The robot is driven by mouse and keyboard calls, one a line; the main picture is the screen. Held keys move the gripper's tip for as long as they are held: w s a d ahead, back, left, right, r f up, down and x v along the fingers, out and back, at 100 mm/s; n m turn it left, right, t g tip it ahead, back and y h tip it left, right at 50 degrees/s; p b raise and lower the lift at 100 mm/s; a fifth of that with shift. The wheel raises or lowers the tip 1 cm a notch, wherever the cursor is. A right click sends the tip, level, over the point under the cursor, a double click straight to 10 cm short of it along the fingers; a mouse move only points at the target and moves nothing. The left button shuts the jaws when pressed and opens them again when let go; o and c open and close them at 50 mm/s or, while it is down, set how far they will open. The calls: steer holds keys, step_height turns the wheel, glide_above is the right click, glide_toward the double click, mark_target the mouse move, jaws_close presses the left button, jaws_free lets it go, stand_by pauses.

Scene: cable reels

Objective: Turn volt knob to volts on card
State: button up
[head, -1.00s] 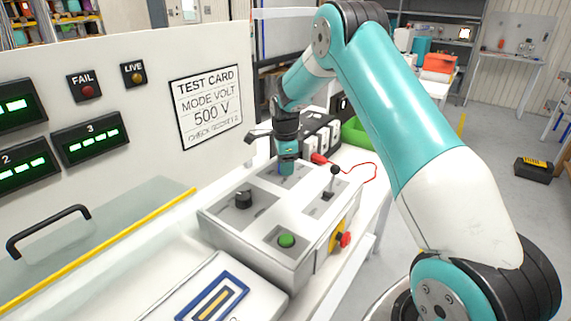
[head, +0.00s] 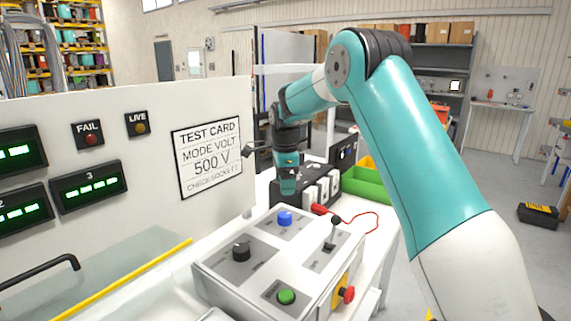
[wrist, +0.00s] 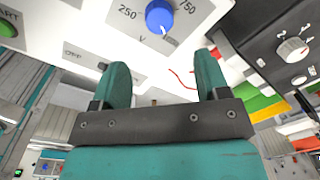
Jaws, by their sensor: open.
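The blue volt knob (head: 285,218) stands on the white control box (head: 218,285). In the wrist view the knob (wrist: 159,17) sits at the top edge, with 250 printed to its left, 750 to its right and V below. A white mark shows at its lower right side; the top of the dial is cut off, so I cannot tell the exact setting. The test card (head: 207,157) reads MODE VOLT 500 V. My gripper (head: 288,188) is open and empty, above and apart from the knob. Its fingers (wrist: 163,80) are spread in the wrist view.
The box also carries a black knob (head: 241,250), a green button (head: 286,297), a black-tipped lever (head: 335,220) and a red side button (head: 347,294). A red plug (head: 319,209) with a red cable lies behind it. Green bins (head: 368,186) stand farther back.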

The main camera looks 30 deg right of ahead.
step_height(320, 180, up, 7)
steer(key=shift+s, duration=0.15)
steer(key=shift+a+f, duration=0.1)
stand_by(0.4)
